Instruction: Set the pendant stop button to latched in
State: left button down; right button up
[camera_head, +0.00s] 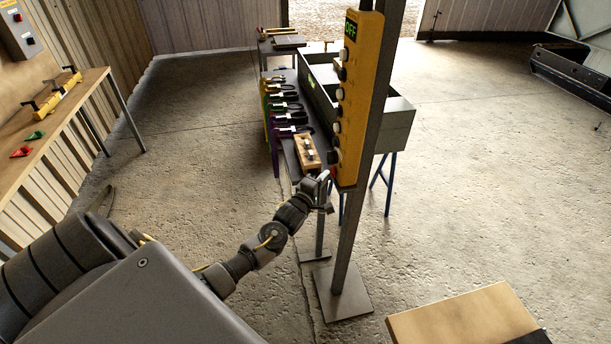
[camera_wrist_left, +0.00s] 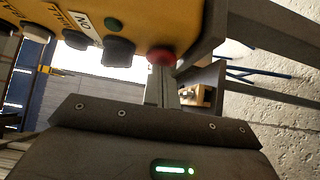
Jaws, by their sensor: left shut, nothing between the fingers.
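The yellow pendant (camera_head: 357,105) hangs on a grey post, with a column of black and white buttons and a lit green display on top. It also fills the top of the left wrist view (camera_wrist_left: 145,20). The red stop button (camera_wrist_left: 161,54) is at its lower end; only a sliver of red shows in the head view. My left gripper (camera_head: 325,178) is shut and empty, its tips at the red button. In the left wrist view its fingers (camera_wrist_left: 161,86) point at the button and overlap it. I cannot tell whether they touch or whether the button is in or out.
The post's base plate (camera_head: 345,304) stands on the floor. Behind the pendant are a grey open box (camera_head: 392,127) on blue legs and a rack of coloured-handled tools (camera_head: 285,105). A wooden bench (camera_head: 60,125) is at left. The floor at right is mostly clear.

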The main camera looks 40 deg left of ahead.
pick_arm(q)
jog(key=s+a+b, duration=0.1)
jog(key=s+b, duration=0.1)
jog(key=s, duration=1.1)
jog(key=shift+a, duration=0.4)
